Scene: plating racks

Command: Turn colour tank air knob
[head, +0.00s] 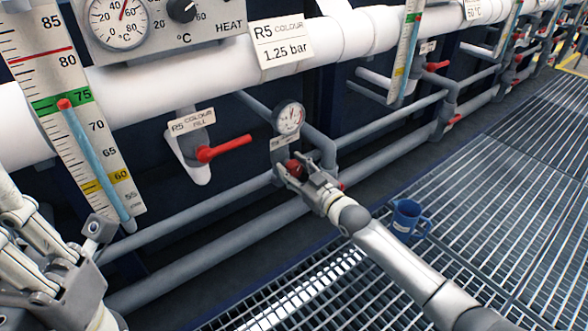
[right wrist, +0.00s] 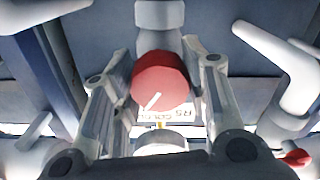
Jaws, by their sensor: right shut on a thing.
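The red air knob (right wrist: 158,80) with a white pointer line sits between the fingers of my right gripper (right wrist: 158,90) in the right wrist view. The white line points to the lower left there. In the head view the right gripper (head: 304,179) is shut on the knob (head: 295,168), which is mostly hidden by the fingers. A round pressure gauge (head: 290,118) with a small tag below it is just above the knob. My left gripper (head: 88,236) is at the lower left of the head view, only partly seen, away from the knob; its opening is unclear.
A red lever valve (head: 224,148) tagged R5 COLOUR FILL is left of the knob. Grey pipes (head: 225,225) run below. A tall level scale (head: 75,105) stands at left, near my left arm. A blue jug (head: 405,217) stands on the grating (head: 480,215) beside my right arm.

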